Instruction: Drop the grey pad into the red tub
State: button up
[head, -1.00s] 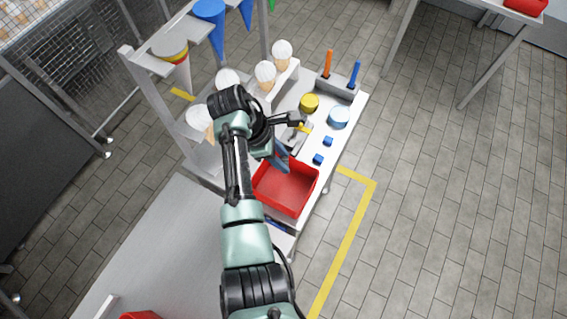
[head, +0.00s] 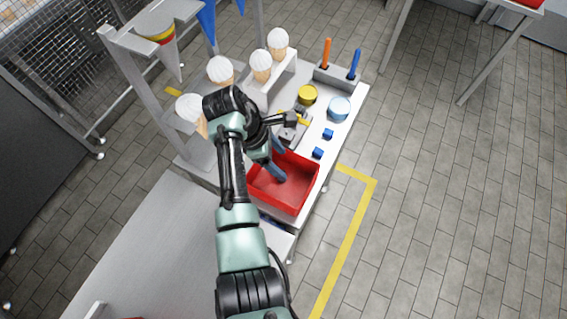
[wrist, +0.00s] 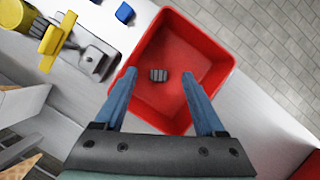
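The red tub (head: 300,193) stands on the white bench, open side up; it fills the middle of the wrist view (wrist: 205,45). The grey pad (wrist: 158,75) is a small ribbed piece, seen in the wrist view inside the tub's outline, between my fingertips in the picture. It touches neither finger; whether it rests on the tub floor or is still falling I cannot tell. It does not show in the head view. My gripper (wrist: 160,78) has its two blue fingers spread wide over the tub. In the head view my gripper (head: 277,160) is partly behind my wrist.
Two blue blocks (head: 328,133), (head: 317,153) lie beside the tub. A yellow-and-grey device (wrist: 55,40) stands near it. A yellow cylinder (head: 307,95), a light blue cylinder (head: 339,109) and a holder with orange and blue sticks (head: 337,83) are farther back. Cones stand at left.

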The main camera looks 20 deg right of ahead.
jog(key=shift+r, duration=0.1)
jog(key=v, duration=1.3)
